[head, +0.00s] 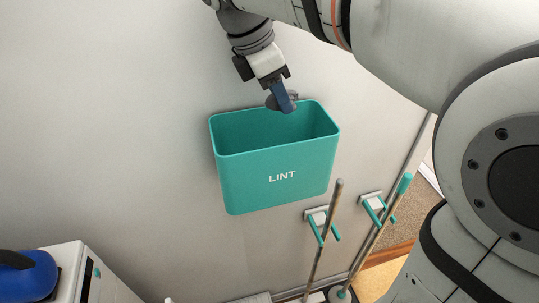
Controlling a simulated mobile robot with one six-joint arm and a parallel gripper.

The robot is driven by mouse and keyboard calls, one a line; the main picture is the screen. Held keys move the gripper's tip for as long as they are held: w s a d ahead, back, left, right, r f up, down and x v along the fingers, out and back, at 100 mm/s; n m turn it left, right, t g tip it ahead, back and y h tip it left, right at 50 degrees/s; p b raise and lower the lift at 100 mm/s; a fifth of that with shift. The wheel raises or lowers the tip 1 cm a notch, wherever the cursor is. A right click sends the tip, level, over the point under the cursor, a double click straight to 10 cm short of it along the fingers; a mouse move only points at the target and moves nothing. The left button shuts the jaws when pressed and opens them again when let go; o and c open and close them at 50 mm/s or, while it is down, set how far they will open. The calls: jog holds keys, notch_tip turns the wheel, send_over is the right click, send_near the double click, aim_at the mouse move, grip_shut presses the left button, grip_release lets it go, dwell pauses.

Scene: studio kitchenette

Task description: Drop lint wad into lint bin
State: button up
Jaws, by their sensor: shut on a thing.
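The lint bin (277,171) is a teal open-topped box marked "LINT", fixed against the pale wall in the middle of the head view. My gripper (282,99) points down at the bin's back rim, right of its middle. It is shut on the lint wad (272,102), a small dark grey lump showing on both sides of the blue fingers. The wad appears over or just above the bin's opening; its exact height above the rim is hard to tell. The inside of the bin that shows looks empty, and its floor is hidden by the front wall.
Two long-handled tools (325,240) hang in teal wall clips (374,208) below and right of the bin. A white appliance (75,272) with a blue container (27,275) on top stands at lower left. The wall left of the bin is clear.

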jog(key=shift+f+b, duration=1.65)
jog(key=shift+f, duration=0.35)
jog(key=o, duration=1)
jog(key=shift+r, duration=0.1)
jog(key=v, duration=0.7)
jog(key=shift+a+r, duration=0.15)
jog(key=shift+r, duration=0.2)
jog(key=shift+f, duration=0.1)
